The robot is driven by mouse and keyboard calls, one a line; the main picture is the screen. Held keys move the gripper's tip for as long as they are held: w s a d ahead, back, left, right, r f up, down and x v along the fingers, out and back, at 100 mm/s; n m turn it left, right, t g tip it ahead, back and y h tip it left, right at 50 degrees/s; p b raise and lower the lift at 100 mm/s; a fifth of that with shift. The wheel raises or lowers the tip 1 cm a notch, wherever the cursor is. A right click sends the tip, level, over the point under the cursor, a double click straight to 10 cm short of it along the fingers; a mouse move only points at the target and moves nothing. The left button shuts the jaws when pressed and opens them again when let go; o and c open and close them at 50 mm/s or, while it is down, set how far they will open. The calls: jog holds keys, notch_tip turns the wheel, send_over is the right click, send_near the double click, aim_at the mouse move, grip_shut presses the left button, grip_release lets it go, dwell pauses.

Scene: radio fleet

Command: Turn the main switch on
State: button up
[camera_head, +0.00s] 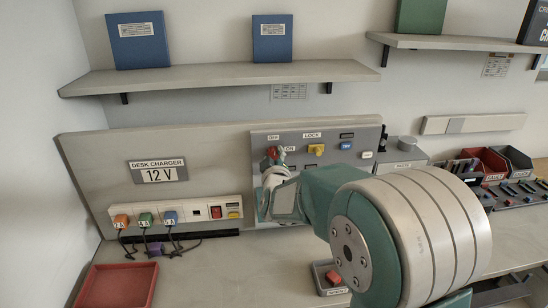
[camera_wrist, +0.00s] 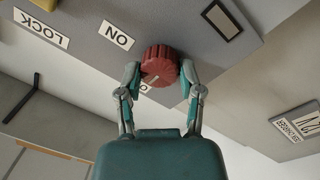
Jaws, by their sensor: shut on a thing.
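The main switch is a red ribbed round knob (camera_wrist: 161,62) on a grey panel, with a pale mark on its face. In the wrist view the mark points down-left toward a label (camera_wrist: 145,88) that is partly hidden by the left finger. An ON label (camera_wrist: 116,35) is beside the knob. My gripper (camera_wrist: 159,76) is shut on the knob, one finger on each side. In the head view the knob (camera_head: 276,152) shows just above my gripper (camera_head: 270,166), below the OFF label (camera_head: 273,138); my arm hides the lower panel.
The grey panel (camera_head: 349,134) also has a yellow part (camera_head: 316,150) under a LOCK label and a blue button (camera_head: 346,145). To the left is a 12 V desk charger board (camera_head: 100,158) with cables. A red tray (camera_head: 117,288) lies front left. A shelf (camera_head: 220,75) overhangs.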

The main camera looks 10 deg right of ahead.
jog(key=m, duration=0.3)
jog(key=shift+f+m, duration=0.2)
jog(key=shift+m, duration=0.2)
jog(key=m, duration=0.4)
jog(key=shift+g, duration=0.4)
jog(key=m, duration=0.4)
jog(key=shift+m+y, duration=0.3)
jog(key=shift+s+f+m+y, duration=0.1)
jog(key=shift+m+y, duration=0.2)
jog(key=shift+m, duration=1.7)
